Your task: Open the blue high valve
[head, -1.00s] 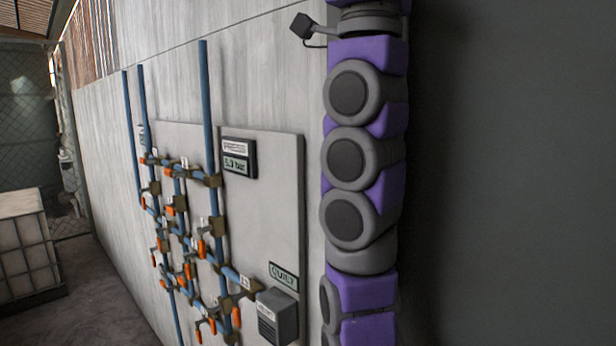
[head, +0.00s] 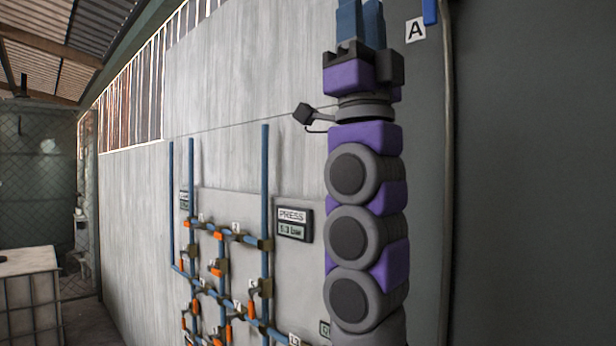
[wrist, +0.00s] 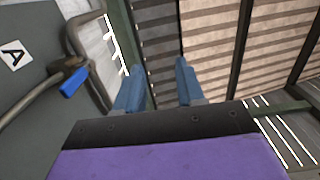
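The blue valve handle (wrist: 73,81) shows in the wrist view at left, on a brass-coloured valve body on a bent pipe (wrist: 38,100). In the head view only the lower end of the blue handle (head: 430,12) shows at the top edge, right of the A sign. My gripper (head: 361,18) points up at the top of the head view, left of the handle and apart from it. In the wrist view my gripper (wrist: 160,75) has its two blue fingers apart with nothing between them.
A white sign marked A (head: 415,30) is on the dark grey wall; it also shows in the wrist view (wrist: 13,55). A board of blue pipes with several orange-handled valves (head: 225,265) and a pressure display (head: 294,224) is lower left. A caged white tank (head: 30,295) stands far left.

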